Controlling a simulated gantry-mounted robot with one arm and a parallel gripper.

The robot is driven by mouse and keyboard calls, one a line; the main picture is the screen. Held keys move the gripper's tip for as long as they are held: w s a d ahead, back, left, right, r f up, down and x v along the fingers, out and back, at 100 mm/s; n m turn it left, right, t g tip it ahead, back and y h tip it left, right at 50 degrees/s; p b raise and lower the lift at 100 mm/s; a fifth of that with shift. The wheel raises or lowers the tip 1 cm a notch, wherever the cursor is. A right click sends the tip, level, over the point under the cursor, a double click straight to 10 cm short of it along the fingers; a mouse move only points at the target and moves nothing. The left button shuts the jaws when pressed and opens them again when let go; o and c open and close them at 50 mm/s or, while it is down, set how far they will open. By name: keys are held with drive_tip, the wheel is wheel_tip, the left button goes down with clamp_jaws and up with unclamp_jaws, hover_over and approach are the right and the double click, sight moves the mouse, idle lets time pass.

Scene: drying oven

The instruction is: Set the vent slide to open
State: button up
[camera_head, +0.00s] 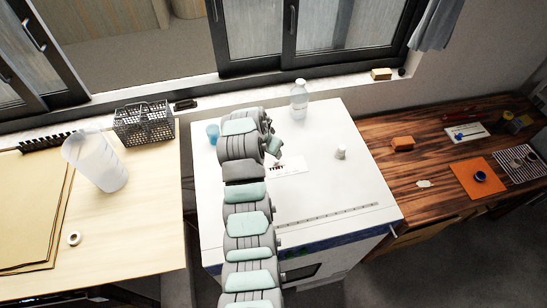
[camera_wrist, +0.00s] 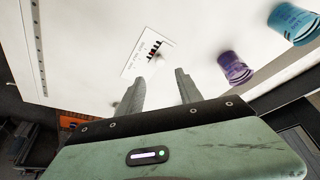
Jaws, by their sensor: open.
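The likely vent slide is a small pale knob (camera_wrist: 158,61) beside a white label (camera_wrist: 140,48) on the white oven top. The label has a row of dark and red bars of differing height. Its lettering is too small to read. The label also shows in the head view (camera_head: 291,165), partly hidden by my arm. My gripper (camera_wrist: 159,82) is open and empty, its two fingers apart, with the knob showing just beyond and between the tips. I cannot tell whether the fingers touch the oven top. In the head view my gripper (camera_head: 274,146) hangs over the label's back edge.
A purple cup (camera_wrist: 235,69) and a blue cup (camera_wrist: 293,22) stand to the right in the wrist view. In the head view, a clear bottle (camera_head: 299,99) stands at the back and a small white pot (camera_head: 340,152) right of the label. The oven's front is clear.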

sight(275, 161)
drive_tip(key=shift+p+x, duration=0.45)
drive_tip(key=shift+x, duration=3.95)
drive_tip(key=shift+w, duration=0.1)
clamp_jaws()
